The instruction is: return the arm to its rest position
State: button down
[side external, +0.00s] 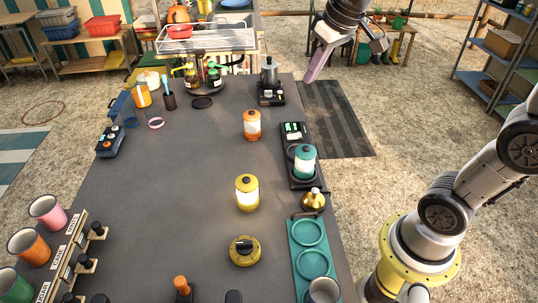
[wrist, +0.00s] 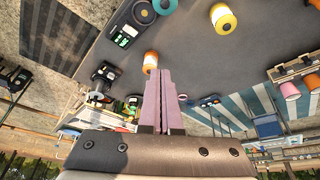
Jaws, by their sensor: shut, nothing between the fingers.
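My gripper (side external: 318,66) hangs in the air beyond the far right part of the dark table, above the ground by the striped mat. Its pinkish fingers are shut with nothing between them. In the wrist view the closed fingers (wrist: 163,88) point up the picture, with the table behind them. An orange canister (side external: 252,125) stands on the table; in the wrist view it shows just past the fingertips (wrist: 151,61), and the gripper is apart from it.
On the table (side external: 190,200) stand a yellow canister (side external: 247,193), a teal canister (side external: 305,161) on a scale, a pot (side external: 269,72) on a small black device, and a teal tray (side external: 312,262). A wire rack (side external: 205,40) stands at the far end. The air around my gripper is clear.

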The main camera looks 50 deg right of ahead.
jog(key=s+a+f, duration=0.1)
jog(key=s+f, duration=0.1)
jog(key=s, duration=0.6)
jog(key=s+a+f+n+t, duration=0.1)
jog(key=s+a+f, duration=0.1)
jog(key=s, duration=0.7)
jog(key=shift+s+a+f, duration=0.2)
jog(key=shift+f, duration=0.5)
